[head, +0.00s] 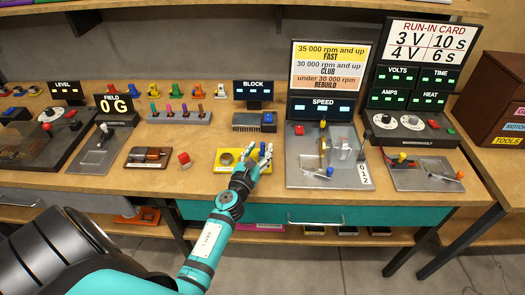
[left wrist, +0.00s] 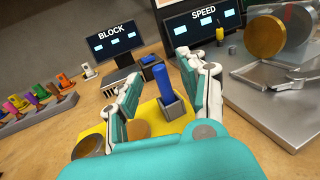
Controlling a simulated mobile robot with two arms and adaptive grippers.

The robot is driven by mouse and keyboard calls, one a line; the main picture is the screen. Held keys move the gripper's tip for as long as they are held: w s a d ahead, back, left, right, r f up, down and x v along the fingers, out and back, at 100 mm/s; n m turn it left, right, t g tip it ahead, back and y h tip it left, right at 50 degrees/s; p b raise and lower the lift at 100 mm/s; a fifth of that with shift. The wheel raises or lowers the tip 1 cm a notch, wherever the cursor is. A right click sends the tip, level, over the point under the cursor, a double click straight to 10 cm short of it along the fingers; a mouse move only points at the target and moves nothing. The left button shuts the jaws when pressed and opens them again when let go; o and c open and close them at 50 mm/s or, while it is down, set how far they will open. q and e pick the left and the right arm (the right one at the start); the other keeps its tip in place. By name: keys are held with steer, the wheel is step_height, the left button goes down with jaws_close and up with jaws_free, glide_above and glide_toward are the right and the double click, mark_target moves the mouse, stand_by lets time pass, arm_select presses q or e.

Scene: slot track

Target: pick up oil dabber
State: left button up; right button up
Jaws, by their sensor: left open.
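A blue upright stick, which looks like the oil dabber (left wrist: 163,84), stands in a small grey square holder (left wrist: 172,110) on a yellow mat (left wrist: 146,112). In the head view the yellow mat (head: 226,163) lies on the bench below the BLOCK display, and the dabber shows as a blue tip (head: 262,148) at the gripper. My left gripper (head: 261,154) is open over the mat's right part. In the left wrist view its fingers (left wrist: 160,70) stand on either side of the dabber, with a gap visible on both sides. My right gripper is in neither view.
The SPEED station (head: 300,165) with its metal plate stands close to the right. The BLOCK display (head: 253,90) and a rack of coloured pegs (head: 178,116) are behind and left. A red button (head: 184,160) sits left.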

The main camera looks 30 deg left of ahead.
mark_target(262, 147)
arm_select(q)
steer(key=shift+x, duration=1.6)
steer(key=shift+s, duration=0.1)
steer(key=shift+c, duration=0.4)
jaws_close()
steer(key=shift+f, duration=0.1)
